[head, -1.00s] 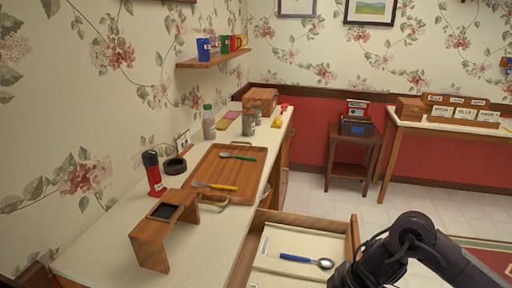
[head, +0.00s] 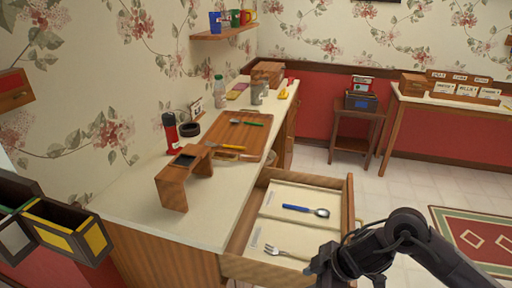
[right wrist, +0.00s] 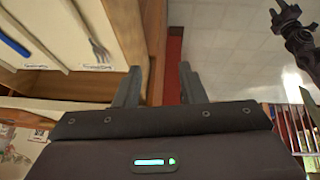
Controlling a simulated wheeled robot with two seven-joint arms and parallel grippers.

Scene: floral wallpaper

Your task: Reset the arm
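My right gripper (head: 320,268) is at the near right corner of the open drawer (head: 349,195) in the head view. In the right wrist view its two fingers (right wrist: 160,86) stand apart with nothing between them, beside the drawer's wooden edge. My left arm is out of the head view. A dark gripper, seemingly my left one (right wrist: 285,14), shows small at the top right of the right wrist view, its prongs apart and empty. A blue-handled spoon (head: 304,210) and a fork (head: 286,252) lie in separate compartments of the drawer.
The counter (head: 135,195) holds a wooden stand (head: 172,190), a red-and-black bottle (head: 171,132) and a wooden tray (head: 228,133) with a green-handled spoon and a yellow-handled fork. Dark open boxes (head: 60,225) are at the left edge.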

